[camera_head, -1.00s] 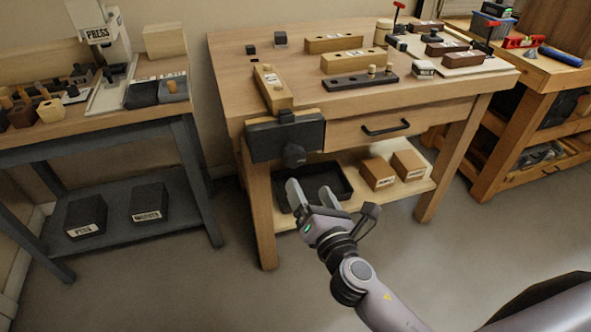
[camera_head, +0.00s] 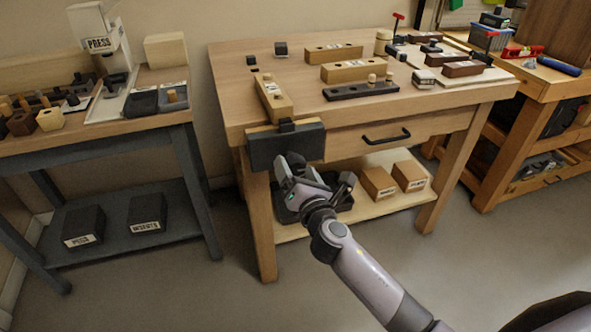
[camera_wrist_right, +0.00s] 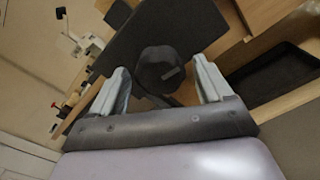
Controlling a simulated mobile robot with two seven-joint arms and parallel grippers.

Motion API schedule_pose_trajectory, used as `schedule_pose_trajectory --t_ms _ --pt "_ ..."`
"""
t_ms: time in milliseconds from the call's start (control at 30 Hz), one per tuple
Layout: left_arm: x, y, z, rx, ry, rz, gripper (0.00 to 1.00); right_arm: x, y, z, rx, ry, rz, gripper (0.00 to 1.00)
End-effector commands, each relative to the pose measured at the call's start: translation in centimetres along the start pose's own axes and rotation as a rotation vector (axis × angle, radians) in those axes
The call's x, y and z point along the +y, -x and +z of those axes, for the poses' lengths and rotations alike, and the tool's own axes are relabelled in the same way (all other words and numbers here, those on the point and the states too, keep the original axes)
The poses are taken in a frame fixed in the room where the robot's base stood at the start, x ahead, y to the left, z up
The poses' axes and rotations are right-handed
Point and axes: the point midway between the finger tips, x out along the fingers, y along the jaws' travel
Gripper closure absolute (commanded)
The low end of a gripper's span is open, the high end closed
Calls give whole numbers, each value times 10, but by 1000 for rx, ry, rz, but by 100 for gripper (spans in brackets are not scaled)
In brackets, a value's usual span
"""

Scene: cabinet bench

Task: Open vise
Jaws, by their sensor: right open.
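The vise (camera_head: 287,146) is mounted on the front left edge of the wooden bench, its dark jaw plate facing me. A wooden block with holes (camera_head: 272,99) lies on the bench top directly behind it. The vise's dark round knob (camera_wrist_right: 160,70) shows in the right wrist view, between the two open fingers. My right gripper (camera_head: 297,172) is just below and in front of the vise, and it also shows in the right wrist view (camera_wrist_right: 160,88). Its fingers stand apart on either side of the knob, without clear contact. In the head view the gripper hides the knob. My left gripper is not in view.
The bench's drawer handle (camera_head: 386,136) is right of the vise. A lower shelf holds a dark tray (camera_head: 343,197) and cardboard boxes (camera_head: 378,182). A grey table with a press (camera_head: 100,43) stands left. Floor in front is clear.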

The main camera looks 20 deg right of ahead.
Motion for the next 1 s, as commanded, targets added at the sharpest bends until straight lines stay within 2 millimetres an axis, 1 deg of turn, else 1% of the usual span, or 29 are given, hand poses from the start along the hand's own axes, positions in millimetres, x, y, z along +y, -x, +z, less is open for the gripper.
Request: schedule_pose_trajectory --t_ms 267,367,400,433,667,900,1000 --pt "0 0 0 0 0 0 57 0 -1 0 0 0 0 21" --pt "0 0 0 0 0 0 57 0 -1 0 0 0 0 51" --pt "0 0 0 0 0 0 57 0 -1 0 0 0 0 64" --pt "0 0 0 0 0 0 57 0 -1 0 0 0 0 69" --pt "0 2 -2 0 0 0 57 0 -1 1 0 35 0 69" --pt "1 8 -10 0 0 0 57 1 0 2 0 210 1 69" --pt "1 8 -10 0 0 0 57 0 0 0 1 241 0 69"
